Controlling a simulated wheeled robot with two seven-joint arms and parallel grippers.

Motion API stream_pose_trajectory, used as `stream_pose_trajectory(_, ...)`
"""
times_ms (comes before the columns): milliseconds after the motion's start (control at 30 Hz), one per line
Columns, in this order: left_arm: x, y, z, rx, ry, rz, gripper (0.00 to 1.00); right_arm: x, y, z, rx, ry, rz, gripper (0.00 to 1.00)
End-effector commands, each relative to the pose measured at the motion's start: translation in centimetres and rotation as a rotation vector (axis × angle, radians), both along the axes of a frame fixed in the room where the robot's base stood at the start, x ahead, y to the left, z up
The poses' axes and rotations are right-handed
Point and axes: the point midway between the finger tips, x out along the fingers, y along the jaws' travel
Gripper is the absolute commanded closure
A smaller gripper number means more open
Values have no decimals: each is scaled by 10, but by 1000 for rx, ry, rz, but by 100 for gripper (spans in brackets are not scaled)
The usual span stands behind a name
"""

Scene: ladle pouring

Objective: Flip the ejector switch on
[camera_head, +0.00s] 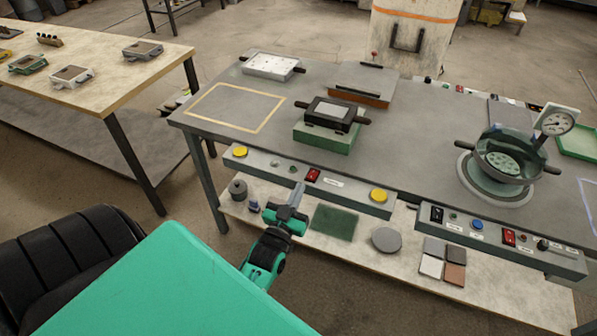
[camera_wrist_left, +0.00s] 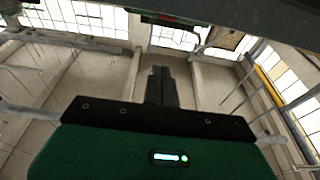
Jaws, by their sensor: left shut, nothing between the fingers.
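A second red switch (camera_head: 508,236) is on the right panel (camera_head: 550,259). The labels are too small to read, so I cannot tell which one is the ejector switch, or its position. My left gripper (camera_head: 298,190) is shut and empty, its tips just below and left of the first red switch; contact cannot be told. The left wrist view shows the closed fingers (camera_wrist_left: 162,86) but no switch. My right gripper is not in view.
Yellow buttons (camera_head: 240,151) mark both ends of the left panel. A mould on a green block (camera_head: 325,137) stands behind it. A round pot with a gauge (camera_head: 507,160) is at the right. A lower shelf (camera_head: 330,240) holds pads and small parts.

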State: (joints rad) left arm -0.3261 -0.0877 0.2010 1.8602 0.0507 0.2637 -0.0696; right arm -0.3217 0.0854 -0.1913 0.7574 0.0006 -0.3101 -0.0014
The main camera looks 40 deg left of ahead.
Motion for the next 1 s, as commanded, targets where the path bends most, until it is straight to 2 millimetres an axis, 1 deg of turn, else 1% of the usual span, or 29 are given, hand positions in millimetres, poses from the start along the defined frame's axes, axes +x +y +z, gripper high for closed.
stream_pose_trajectory(33, 9, 2, 5, 0, -2, 0, 100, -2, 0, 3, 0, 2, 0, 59)
stream_pose_trajectory(100, 21, 5, 7, 0, -1, 0, 100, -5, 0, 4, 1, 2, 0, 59)
stream_pose_trajectory(433, 77, 19, 20, 0, -1, 1, 100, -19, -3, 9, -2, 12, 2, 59)
stream_pose_trajectory(500, 73, 18, 3, -2, 7, 0, 100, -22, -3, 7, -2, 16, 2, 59)
stream_pose_trajectory(600, 72, 17, -9, -1, 5, 0, 100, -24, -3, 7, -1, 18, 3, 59)
stream_pose_trajectory(700, 71, 17, -17, -1, 4, 0, 100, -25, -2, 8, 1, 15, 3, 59)
stream_pose_trajectory(833, 70, 17, -22, 0, 1, 0, 100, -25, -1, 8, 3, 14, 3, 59)
stream_pose_trajectory(1000, 70, 17, -23, 0, 1, 0, 100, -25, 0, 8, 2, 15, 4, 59)
